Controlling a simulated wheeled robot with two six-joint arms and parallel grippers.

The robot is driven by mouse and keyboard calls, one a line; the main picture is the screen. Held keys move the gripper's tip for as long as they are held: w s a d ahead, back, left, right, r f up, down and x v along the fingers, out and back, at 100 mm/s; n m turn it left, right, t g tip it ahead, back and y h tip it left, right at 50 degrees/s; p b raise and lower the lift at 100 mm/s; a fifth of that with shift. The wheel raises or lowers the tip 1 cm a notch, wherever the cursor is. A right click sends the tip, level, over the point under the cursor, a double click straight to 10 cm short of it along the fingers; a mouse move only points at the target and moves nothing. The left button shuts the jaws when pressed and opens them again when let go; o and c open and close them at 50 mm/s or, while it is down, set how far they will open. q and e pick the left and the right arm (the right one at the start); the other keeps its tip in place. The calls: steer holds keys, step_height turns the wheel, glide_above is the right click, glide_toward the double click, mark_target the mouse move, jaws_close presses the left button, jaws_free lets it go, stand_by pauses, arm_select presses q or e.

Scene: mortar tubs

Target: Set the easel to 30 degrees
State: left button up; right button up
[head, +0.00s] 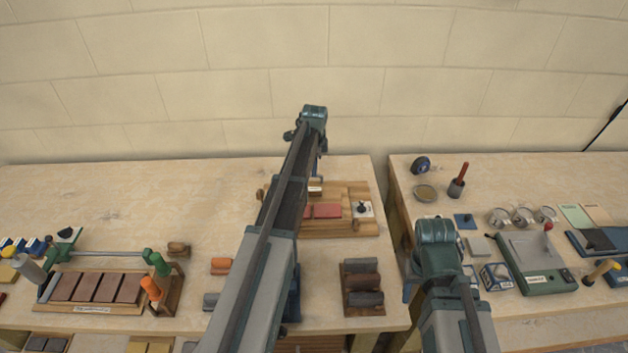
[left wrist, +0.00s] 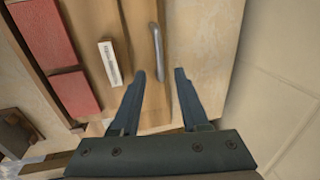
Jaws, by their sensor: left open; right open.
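The wooden easel (head: 348,190) stands at the back of the left bench, partly hidden by my left arm. It bears red blocks (head: 325,211) and a pale plate with a dark knob (head: 361,209). In the left wrist view, the easel's wood (left wrist: 135,25) shows with red blocks, a white label (left wrist: 109,63) and a grey metal handle (left wrist: 157,48). My left gripper (left wrist: 160,73) is open, its fingertips on either side of the handle's lower end; contact is unclear. My right arm shows at the right bench's near left, but its fingers are hidden.
A rack of brown tiles (head: 97,288) stands at the left. A tray of dark rolls (head: 362,287) lies in front of the easel. A green-grey device (head: 535,262), cups and boxes crowd the right bench. A gap separates the benches. The back left bench is clear.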

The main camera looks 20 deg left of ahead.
arm_select(q)
steer(key=f, duration=0.1)
steer(key=f+b, duration=0.2)
steer(key=shift+w+a+f, duration=0.15)
steer(key=shift+w+f, duration=0.05)
steer(key=shift+w, duration=0.1)
arm_select(e)
step_height(320, 180, down, 4)
steer(key=shift+r, duration=0.25)
arm_select(q)
steer(key=shift+r, duration=0.1)
arm_select(e)
steer(key=shift+r, duration=0.1)
arm_select(q)
jaws_close()
stand_by(0.6)
